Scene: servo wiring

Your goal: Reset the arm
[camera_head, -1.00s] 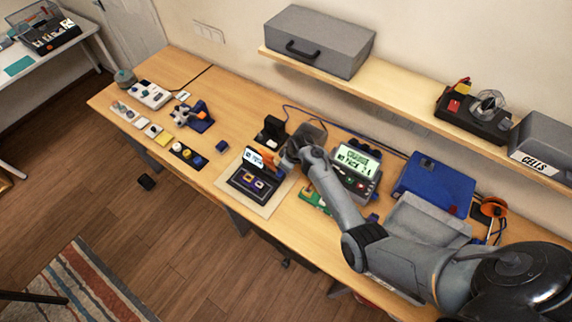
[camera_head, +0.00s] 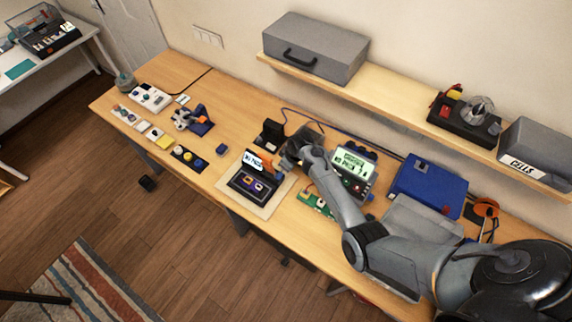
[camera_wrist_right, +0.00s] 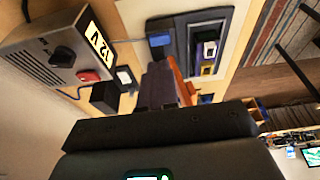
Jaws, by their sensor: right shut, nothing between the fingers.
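My right arm (camera_head: 345,207) reaches in from the right over the workbench. Its gripper (camera_head: 268,163) is shut and empty, above the far edge of a dark panel (camera_head: 243,190) on a pale mat; in the head view the arm hides part of the bench. In the right wrist view the shut fingers (camera_wrist_right: 166,85) point toward the panel and an orange part shows beside them. I cannot tell whether they touch anything. My left gripper is in neither view.
A charger with a lit screen (camera_head: 352,164) stands just right of the gripper. A grey 12 V box (camera_wrist_right: 60,50) is close in the wrist view. A blue case (camera_head: 430,187) lies farther right. A shelf (camera_head: 395,93) runs above the bench.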

